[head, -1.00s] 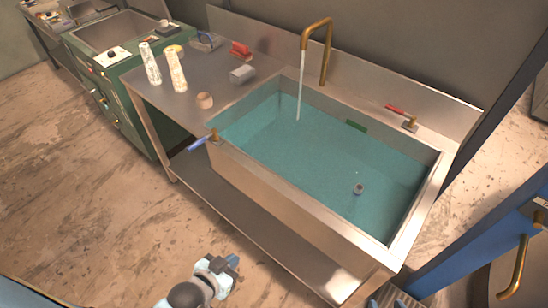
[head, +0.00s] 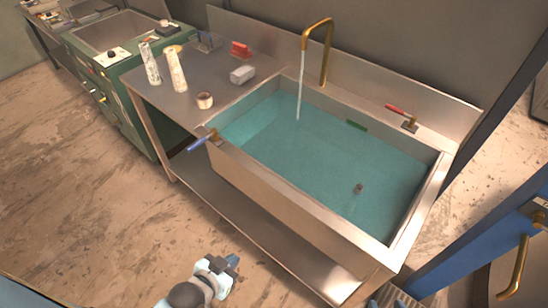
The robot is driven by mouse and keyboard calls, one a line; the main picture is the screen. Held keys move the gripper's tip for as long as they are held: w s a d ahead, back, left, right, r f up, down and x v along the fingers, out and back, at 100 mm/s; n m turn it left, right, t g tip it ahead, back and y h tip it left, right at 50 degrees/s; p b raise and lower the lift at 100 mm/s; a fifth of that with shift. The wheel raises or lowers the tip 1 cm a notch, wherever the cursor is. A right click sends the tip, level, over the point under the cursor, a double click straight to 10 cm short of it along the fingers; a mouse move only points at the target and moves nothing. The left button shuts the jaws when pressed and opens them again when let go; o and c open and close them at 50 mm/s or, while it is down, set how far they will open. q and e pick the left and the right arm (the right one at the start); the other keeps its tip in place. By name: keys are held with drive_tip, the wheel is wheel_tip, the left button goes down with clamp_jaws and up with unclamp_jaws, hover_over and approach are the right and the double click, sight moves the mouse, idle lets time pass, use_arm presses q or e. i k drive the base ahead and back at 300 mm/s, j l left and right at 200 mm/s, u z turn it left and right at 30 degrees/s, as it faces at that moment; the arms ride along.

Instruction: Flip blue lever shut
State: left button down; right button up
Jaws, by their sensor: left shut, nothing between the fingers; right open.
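The blue lever (head: 198,144) sits on a brass valve at the front left corner of the sink (head: 300,209). Its handle sticks out from the sink, toward the left. My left gripper (head: 233,263) is low in front of the sink, over the floor, shut and empty. It is well apart from the blue lever. Only a small part of my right gripper (head: 374,303) shows at the bottom edge, open, away from the lever. Water runs from the brass faucet (head: 328,52) into the filled sink.
A red-handled lever (head: 399,110) is on the sink's back right rim. Two patterned cylinders (head: 176,70), a small cup (head: 205,100) and a grey block (head: 242,75) stand on the counter. A blue door frame (head: 470,250) is at right. Floor left of the sink is clear.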

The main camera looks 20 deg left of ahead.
sight(213, 132)
drive_tip(key=i+j, duration=0.1)
drive_tip(key=j, duration=0.75)
drive_tip(key=i+j+z, duration=0.1)
drive_tip(key=j, duration=0.75)
